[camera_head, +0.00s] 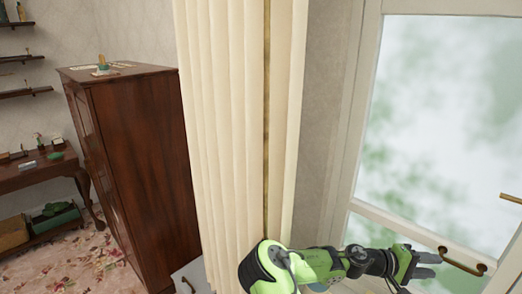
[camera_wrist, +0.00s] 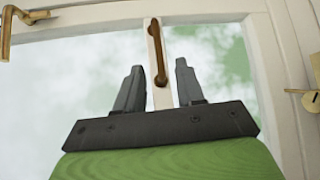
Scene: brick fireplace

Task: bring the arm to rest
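My gripper (camera_head: 432,264) is at the end of my green arm, which reaches right across the lower part of the head view. Its tips are close to a brass pull handle (camera_head: 462,262) on the white-framed window or glazed door. In the wrist view my gripper (camera_wrist: 158,78) has two dark fingers standing apart with nothing held between them. The brass pull handle (camera_wrist: 158,52) shows beyond and between the fingertips. I cannot tell whether the fingers touch it.
A white-framed glass panel (camera_head: 430,90) fills the right side. A cream curtain (camera_head: 225,120) hangs left of my arm. A dark wooden cabinet (camera_head: 140,150) and a desk (camera_head: 35,175) stand further left. Patterned carpet (camera_head: 85,265) is bare in front. A brass lever (camera_wrist: 8,30) shows upper left.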

